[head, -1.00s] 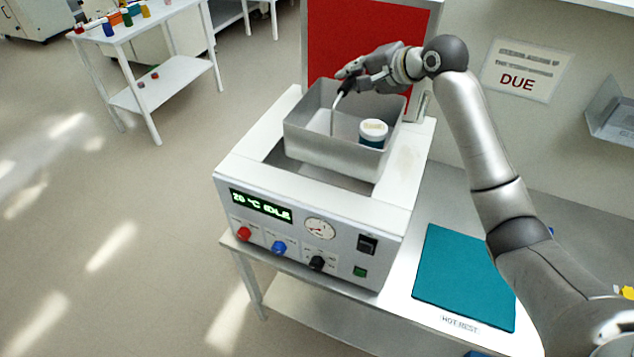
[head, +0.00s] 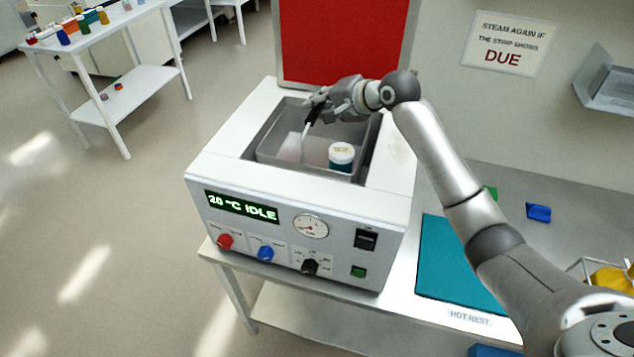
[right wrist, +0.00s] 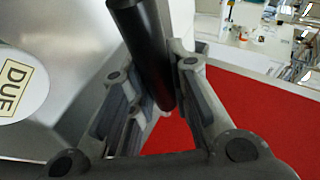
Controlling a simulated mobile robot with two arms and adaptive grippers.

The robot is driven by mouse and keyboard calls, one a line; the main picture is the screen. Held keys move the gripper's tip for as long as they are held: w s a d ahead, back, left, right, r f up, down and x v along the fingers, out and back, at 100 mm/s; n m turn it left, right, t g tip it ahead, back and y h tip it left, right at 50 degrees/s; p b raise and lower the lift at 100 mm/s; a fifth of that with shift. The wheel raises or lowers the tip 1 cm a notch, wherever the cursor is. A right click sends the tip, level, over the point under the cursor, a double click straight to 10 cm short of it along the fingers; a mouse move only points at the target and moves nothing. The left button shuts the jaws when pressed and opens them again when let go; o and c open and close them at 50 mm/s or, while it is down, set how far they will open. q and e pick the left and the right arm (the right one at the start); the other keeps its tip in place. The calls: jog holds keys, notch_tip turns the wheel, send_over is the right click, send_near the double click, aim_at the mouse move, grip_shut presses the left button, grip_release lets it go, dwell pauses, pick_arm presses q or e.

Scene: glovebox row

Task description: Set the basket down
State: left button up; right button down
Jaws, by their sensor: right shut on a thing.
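The grey metal basket (head: 268,152) sits low inside the open well of the white steam unit (head: 345,192), its rim about level with the top or a little below. I cannot tell whether its base touches the well floor. A jar with a white lid (head: 341,154) stands in the basket. My right gripper (head: 318,104) is over the well, shut on the basket's black handle (head: 312,113). The right wrist view shows the black handle (right wrist: 143,55) between the fingers, and a round lid marked DUE. My left gripper is not in view.
The unit's red lid (head: 345,40) stands open behind the well. A teal mat (head: 455,262) lies right of the unit on the bench, with a HOT REST label in front. A blue item (head: 538,212) lies behind it. A side table (head: 95,50) holds several small bottles.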

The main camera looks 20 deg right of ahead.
jog(key=p, duration=0.1)
send_over(320, 161)
notch_tip(320, 161, down, 5)
jog(key=shift+w+f+p, duration=0.2)
jog(key=shift+f+p, duration=0.15)
jog(key=shift+f, duration=1.9)
jog(key=c, duration=1.4)
grip_release()
jog(key=shift+f, duration=0.1)
jog(key=shift+o, duration=0.3)
jog(key=shift+s, duration=0.1)
jog(key=b+v, duration=0.1)
jog(key=v, duration=1.1)
jog(key=shift+r+b, duration=0.2)
jog(key=shift+b, duration=0.15)
